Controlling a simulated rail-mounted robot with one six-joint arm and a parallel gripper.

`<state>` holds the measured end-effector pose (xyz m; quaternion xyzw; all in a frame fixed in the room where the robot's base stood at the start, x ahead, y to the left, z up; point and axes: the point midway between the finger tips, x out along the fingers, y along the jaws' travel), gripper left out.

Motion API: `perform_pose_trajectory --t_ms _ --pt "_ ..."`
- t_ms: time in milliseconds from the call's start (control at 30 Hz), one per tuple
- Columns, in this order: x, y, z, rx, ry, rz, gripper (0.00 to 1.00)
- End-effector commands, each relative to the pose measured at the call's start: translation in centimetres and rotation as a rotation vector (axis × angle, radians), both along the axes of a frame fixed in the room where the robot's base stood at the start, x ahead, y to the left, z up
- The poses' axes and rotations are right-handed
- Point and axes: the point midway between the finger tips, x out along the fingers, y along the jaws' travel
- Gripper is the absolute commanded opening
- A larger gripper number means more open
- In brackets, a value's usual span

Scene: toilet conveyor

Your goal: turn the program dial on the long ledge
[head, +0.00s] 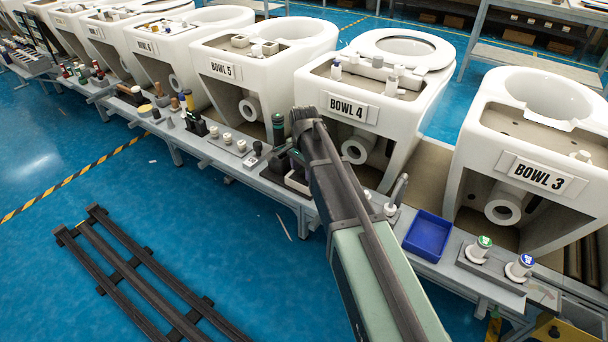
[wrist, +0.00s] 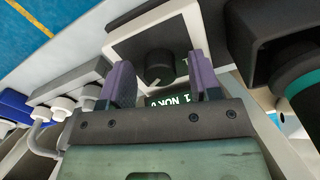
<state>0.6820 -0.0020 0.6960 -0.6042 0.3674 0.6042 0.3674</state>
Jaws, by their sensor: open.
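The program dial (wrist: 160,68) is a dark round knob on a dark panel with a pale frame, seen in the wrist view. Below it is a small green display (wrist: 168,99) with pale lettering, partly covered by my gripper. My gripper (wrist: 161,77) is open, with one purple-padded finger on each side of the dial. There is a visible gap on both sides of the knob; I cannot tell how deep the fingertips reach. In the head view my arm reaches to the long ledge (head: 225,158), and the dial cannot be made out there.
White toilet bowls stand behind the ledge, including Bowl 4 (head: 345,112) and Bowl 3 (head: 538,178). A blue tray (head: 428,236) and two capped white knobs (head: 478,250) sit to the right. In the wrist view, several white fittings (wrist: 62,108) are at left and a large dark part (wrist: 275,40) at right.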

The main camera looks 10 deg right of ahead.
Motion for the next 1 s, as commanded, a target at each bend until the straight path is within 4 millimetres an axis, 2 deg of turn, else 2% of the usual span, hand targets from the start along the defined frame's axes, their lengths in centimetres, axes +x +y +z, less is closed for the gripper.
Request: perform_pose_trajectory --t_ms 67,300,400,767,1000 --pt "0.00 0.00 0.12 0.000 0.000 0.000 0.57" --pt "0.00 0.00 0.12 0.000 0.000 0.000 0.21" --pt "0.00 0.00 0.12 0.000 0.000 0.000 0.08" --pt "-0.01 0.00 0.11 0.000 0.000 0.055 0.08" --pt "-0.03 -0.01 0.10 0.000 0.000 0.201 0.08"
